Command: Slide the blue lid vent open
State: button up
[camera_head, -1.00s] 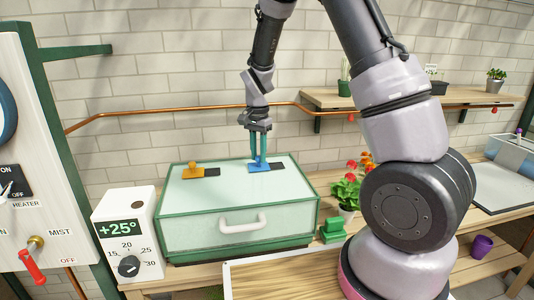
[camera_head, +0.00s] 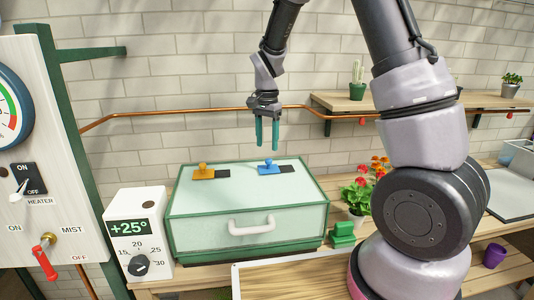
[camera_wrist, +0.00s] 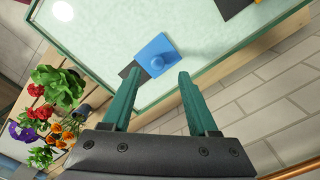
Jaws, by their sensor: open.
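The blue lid vent (camera_head: 268,168) is a flat slider with a round knob on the pale lid (camera_head: 240,192) of a green-framed box. A dark patch (camera_head: 287,169) shows on the lid directly to its right. My gripper (camera_head: 267,147) is open and empty, its two teal fingers pointing down above the blue vent and clear of it. In the wrist view, the blue vent (camera_wrist: 157,54) lies beyond the space between the fingertips (camera_wrist: 160,76), with the dark patch (camera_wrist: 129,71) beside it at lower left.
An orange vent (camera_head: 204,172) with its own dark patch sits left on the same lid. Red flowers (camera_head: 357,190) stand right of the box. A thermostat (camera_head: 137,240) stands at left. A copper pipe (camera_head: 200,114) runs along the wall behind.

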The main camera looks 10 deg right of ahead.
aim_at(267, 160)
jog(key=shift+r, duration=2.7)
jog(key=s+d+r+n+t+y, duration=0.1)
jog(key=s+d+r+t, duration=0.1)
jog(key=s+d+r, duration=0.4)
jog(key=s+d+r+n+t+y, duration=0.1)
jog(key=s+d+r, duration=0.1)
jog(key=s+r, duration=0.35)
jog(key=s+d+r+n+t, duration=0.1)
jog(key=s+d+r+t, duration=0.1)
jog(key=s, duration=0.3)
jog(key=s+d+r+n+t, duration=0.1)
jog(key=s+r+t, duration=0.1)
jog(key=s, duration=0.4)
jog(key=shift+d+r+n, duration=0.35)
jog(key=shift+r+n, duration=0.05)
jog(key=shift+r, duration=0.25)
